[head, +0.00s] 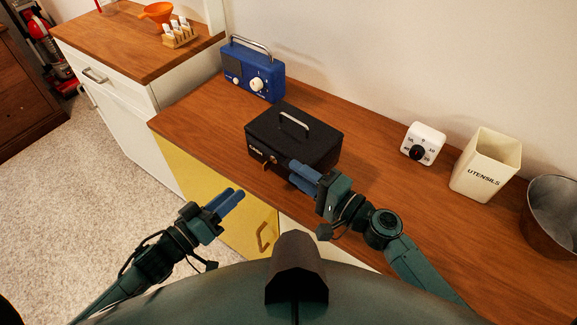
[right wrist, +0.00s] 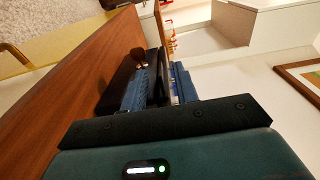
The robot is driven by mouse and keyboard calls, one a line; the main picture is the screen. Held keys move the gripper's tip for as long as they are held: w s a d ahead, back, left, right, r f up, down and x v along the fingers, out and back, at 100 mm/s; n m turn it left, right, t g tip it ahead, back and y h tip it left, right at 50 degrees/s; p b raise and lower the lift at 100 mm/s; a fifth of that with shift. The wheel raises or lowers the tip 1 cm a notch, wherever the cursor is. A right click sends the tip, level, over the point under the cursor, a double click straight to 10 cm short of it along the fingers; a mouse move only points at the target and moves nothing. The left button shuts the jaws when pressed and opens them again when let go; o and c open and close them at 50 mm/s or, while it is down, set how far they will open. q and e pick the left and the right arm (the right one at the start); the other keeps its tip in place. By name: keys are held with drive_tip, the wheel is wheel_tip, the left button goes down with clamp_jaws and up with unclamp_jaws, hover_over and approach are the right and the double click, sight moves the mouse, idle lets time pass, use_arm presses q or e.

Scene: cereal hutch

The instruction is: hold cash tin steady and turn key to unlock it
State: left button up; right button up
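The black cash tin (head: 312,146), with a metal handle on its lid, sits closed on the wooden counter. A small key (head: 265,166) sticks out of its front face; a brown shape in the right wrist view (right wrist: 138,56) may be this key. My right gripper (head: 304,177) is at the tin's front right corner, its blue fingers apart. In the right wrist view the tin (right wrist: 116,85) lies beside and beyond these fingers; I cannot tell whether they touch it. My left gripper (head: 232,199) is open and empty in front of the counter, below and left of the key.
A blue radio (head: 262,78) stands behind the tin to the left. A white timer (head: 424,144), a cream utensils holder (head: 486,166) and a metal bucket (head: 553,215) stand to the right. The counter's front edge is close below the tin, above a yellow cupboard door (head: 205,185).

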sight(267, 165)
drive_tip(key=shift+x, duration=1.65)
drive_tip(key=shift+c, duration=0.4)
clamp_jaws()
